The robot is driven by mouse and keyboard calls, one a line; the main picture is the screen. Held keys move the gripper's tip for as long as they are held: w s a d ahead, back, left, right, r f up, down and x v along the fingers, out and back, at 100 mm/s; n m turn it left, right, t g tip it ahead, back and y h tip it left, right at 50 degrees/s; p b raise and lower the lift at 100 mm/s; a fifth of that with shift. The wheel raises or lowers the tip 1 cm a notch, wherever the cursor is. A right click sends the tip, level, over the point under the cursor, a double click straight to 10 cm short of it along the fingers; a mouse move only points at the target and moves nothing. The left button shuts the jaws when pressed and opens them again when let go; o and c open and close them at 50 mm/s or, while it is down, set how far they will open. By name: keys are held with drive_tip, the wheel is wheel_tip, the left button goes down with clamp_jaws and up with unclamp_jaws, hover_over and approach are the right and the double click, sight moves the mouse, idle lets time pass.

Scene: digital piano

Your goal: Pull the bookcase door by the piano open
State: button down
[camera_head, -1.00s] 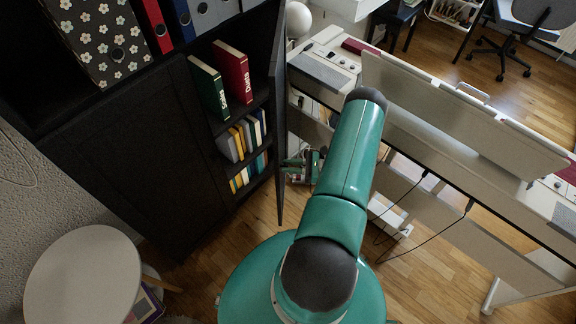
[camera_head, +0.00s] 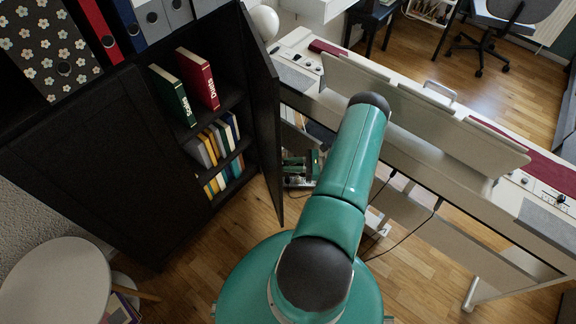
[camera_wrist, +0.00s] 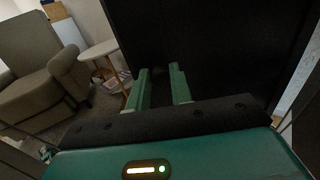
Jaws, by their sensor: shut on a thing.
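The dark bookcase door (camera_head: 264,110) stands partly open on the right side of the black bookcase, showing its inner face beside the piano. My gripper (camera_head: 303,167) is partly hidden behind the door's lower outer edge and my arm. In the wrist view my two green fingers (camera_wrist: 160,72) are close in front of a dark panel, the door (camera_wrist: 235,50). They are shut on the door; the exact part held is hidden. The digital piano (camera_head: 330,95) stands to the right, its white top and music rest behind my arm.
The open shelves hold green and red books (camera_head: 197,78) and smaller books below. A round white table (camera_head: 55,285) stands lower left. A grey armchair (camera_wrist: 40,70) shows in the wrist view. Cables hang under the piano. Wood floor (camera_head: 190,270) is free below the door.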

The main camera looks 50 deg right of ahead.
drive_tip(key=shift+w+d+r, duration=0.15)
drive_tip(key=shift+d, duration=0.9)
drive_tip(key=c, duration=1.3)
unclamp_jaws()
drive_tip(key=shift+w, duration=0.1)
drive_tip(key=shift+c, duration=0.2)
drive_tip(key=shift+o, duration=0.3)
drive_tip(key=shift+s, duration=0.25)
drive_tip(key=s+a+r, duration=0.9)
drive_tip(key=a+r, duration=0.1)
drive_tip(key=r, duration=0.2)
drive_tip(key=shift+s+r, duration=0.4)
